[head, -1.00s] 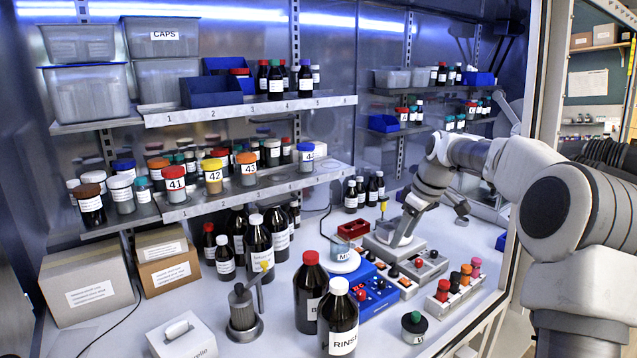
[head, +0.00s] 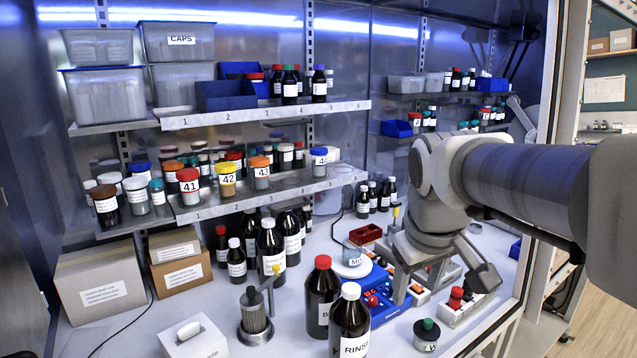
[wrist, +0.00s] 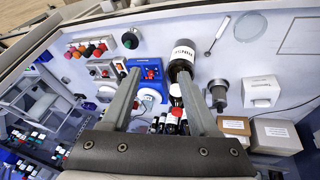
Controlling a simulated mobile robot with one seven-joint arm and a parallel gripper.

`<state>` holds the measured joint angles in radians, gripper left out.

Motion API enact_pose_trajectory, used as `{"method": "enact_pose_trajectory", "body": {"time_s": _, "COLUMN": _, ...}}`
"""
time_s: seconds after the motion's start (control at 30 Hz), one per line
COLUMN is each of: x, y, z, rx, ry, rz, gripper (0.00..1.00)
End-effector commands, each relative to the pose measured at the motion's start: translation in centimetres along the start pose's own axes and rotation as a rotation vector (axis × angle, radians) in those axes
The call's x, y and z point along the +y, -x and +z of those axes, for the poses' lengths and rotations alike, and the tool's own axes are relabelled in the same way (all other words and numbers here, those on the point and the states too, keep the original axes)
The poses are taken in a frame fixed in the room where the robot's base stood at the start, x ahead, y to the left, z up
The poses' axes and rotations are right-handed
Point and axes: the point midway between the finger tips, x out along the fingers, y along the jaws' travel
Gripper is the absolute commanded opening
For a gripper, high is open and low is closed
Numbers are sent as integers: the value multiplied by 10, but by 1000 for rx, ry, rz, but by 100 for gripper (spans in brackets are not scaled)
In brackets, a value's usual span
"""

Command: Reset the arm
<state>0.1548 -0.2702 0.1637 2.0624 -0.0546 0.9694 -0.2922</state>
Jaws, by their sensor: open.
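I cannot tell from this view how high the fingertips are above the bench. The bottle marked RINSE (head: 350,325) stands upright with a white cap, left of my gripper.
A red-capped dark bottle (head: 320,292) stands beside the rinse bottle. Shelves of numbered jars (head: 228,180) stand at the left. A frame post (head: 548,150) edges the opening.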

Motion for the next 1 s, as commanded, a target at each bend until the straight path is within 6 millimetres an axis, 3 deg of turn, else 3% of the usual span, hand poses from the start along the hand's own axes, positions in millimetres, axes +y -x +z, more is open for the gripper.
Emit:
{"method": "enact_pose_trajectory", "body": {"time_s": 0.3, "x": -29, "y": 17, "z": 80, "rx": 76, "ry": -202, "rz": -14, "gripper": 61}}
{"method": "enact_pose_trajectory", "body": {"time_s": 0.5, "x": -44, "y": 15, "z": 115, "rx": 113, "ry": -301, "rz": -46, "gripper": 61}}
{"method": "enact_pose_trajectory", "body": {"time_s": 0.7, "x": -50, "y": 12, "z": 130, "rx": 126, "ry": -345, "rz": -63, "gripper": 61}}
{"method": "enact_pose_trajectory", "body": {"time_s": 1.0, "x": -50, "y": 11, "z": 130, "rx": 126, "ry": -348, "rz": -65, "gripper": 61}}
